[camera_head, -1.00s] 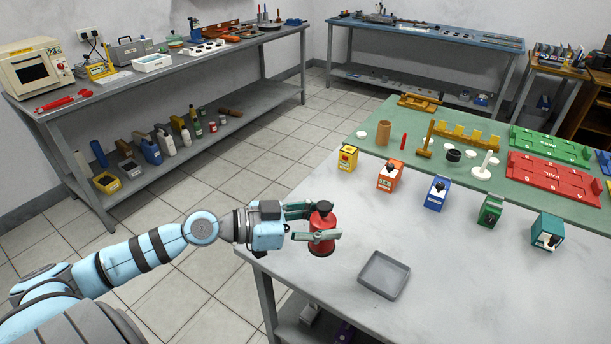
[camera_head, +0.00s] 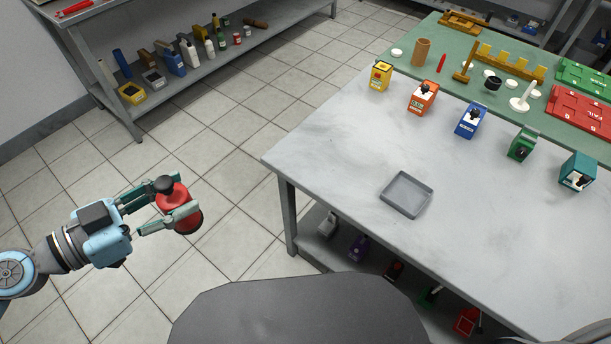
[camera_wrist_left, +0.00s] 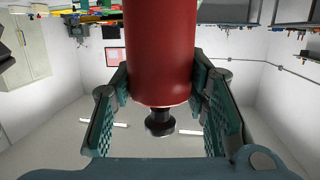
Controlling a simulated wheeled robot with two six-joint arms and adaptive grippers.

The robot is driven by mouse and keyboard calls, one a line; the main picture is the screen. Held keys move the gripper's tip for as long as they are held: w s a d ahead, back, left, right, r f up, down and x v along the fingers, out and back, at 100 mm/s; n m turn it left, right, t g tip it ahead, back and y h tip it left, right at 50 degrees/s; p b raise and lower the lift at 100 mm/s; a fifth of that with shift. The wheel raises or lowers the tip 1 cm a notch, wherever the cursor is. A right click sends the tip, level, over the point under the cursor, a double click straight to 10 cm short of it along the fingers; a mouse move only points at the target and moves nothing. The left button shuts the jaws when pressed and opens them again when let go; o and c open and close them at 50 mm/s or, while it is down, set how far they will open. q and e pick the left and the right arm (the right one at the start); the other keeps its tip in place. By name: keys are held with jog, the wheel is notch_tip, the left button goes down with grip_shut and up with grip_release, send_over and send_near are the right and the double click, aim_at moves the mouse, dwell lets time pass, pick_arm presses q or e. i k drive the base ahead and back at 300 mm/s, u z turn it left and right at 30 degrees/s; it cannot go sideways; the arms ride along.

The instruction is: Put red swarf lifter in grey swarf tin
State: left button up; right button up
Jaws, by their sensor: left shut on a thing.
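My left gripper (camera_head: 172,208) is shut on the red swarf lifter (camera_head: 179,200), a red cylinder with a black knob, and holds it in the air over the tiled floor, left of the table. In the left wrist view the red body of the lifter (camera_wrist_left: 160,50) sits between the two green finger pads, with its black knob toward the camera's lower side. The grey swarf tin (camera_head: 407,194), a shallow square tray, lies on the grey table, apart from the gripper and to its right. It looks empty. My right gripper is not in view.
The grey table (camera_head: 330,150) has a row of coloured boxes along its back, from a yellow one (camera_head: 380,76) to a teal one (camera_head: 577,173). A green mat with tools and a red tray (camera_head: 585,108) lies behind. The table is clear around the tin.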

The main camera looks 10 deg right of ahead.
aim_at(406, 196)
jog(key=u, duration=0.6)
jog(key=k, duration=1.15)
jog(key=z, duration=2.05)
jog(key=i, duration=0.5)
jog(key=z, duration=0.05)
